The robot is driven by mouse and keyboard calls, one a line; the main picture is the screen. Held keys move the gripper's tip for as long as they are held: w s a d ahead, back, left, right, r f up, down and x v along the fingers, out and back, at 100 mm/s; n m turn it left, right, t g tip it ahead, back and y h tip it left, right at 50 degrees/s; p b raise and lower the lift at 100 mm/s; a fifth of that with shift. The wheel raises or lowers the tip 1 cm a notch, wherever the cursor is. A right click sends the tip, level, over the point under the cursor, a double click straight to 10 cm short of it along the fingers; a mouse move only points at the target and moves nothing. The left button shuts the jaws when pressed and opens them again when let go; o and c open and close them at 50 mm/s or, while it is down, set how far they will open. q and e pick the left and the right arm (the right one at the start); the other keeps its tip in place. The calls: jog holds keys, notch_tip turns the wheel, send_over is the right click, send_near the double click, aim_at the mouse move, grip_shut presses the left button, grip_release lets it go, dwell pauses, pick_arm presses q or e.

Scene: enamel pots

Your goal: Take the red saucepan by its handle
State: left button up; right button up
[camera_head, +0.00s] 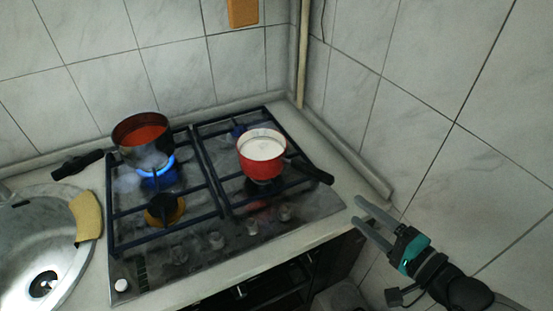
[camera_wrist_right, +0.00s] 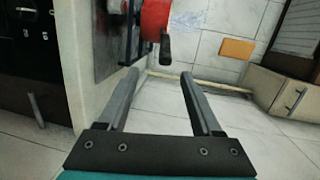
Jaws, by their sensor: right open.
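The red saucepan (camera_head: 258,160) holds something white and stands on the right side of the stove. Its black handle (camera_head: 312,171) points right and toward the front, past the stove's edge. My right gripper (camera_head: 364,212) is open and empty, to the right of and in front of the handle, apart from it. In the right wrist view, the red saucepan (camera_wrist_right: 153,20) and its dark handle (camera_wrist_right: 165,48) show at the top, beyond my open fingers (camera_wrist_right: 158,80). My left gripper is not in view.
A dark pot (camera_head: 128,150) with orange-red contents stands over a blue flame at the back left, its handle pointing left. A sink (camera_head: 62,275) with a yellow cloth (camera_head: 87,216) is at the left. Tiled walls close off the back and right.

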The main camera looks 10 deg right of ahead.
jog(key=b, duration=0.2)
send_near(315, 173)
jog(key=w+f, duration=0.1)
jog(key=w+a, duration=0.1)
jog(key=w, duration=0.1)
jog(key=w+a+f, duration=0.1)
jog(key=shift+w+f, duration=0.3)
jog(key=shift+r+x, duration=0.2)
jog(key=shift+x, duration=0.85)
jog(key=shift+r+x, duration=0.2)
jog(key=shift+x, duration=0.85)
jog(key=shift+w+a+f, duration=0.1)
jog(key=shift+w+a, duration=0.05)
jog(key=shift+w, duration=0.6)
jog(key=shift+c, duration=0.3)
grip_shut()
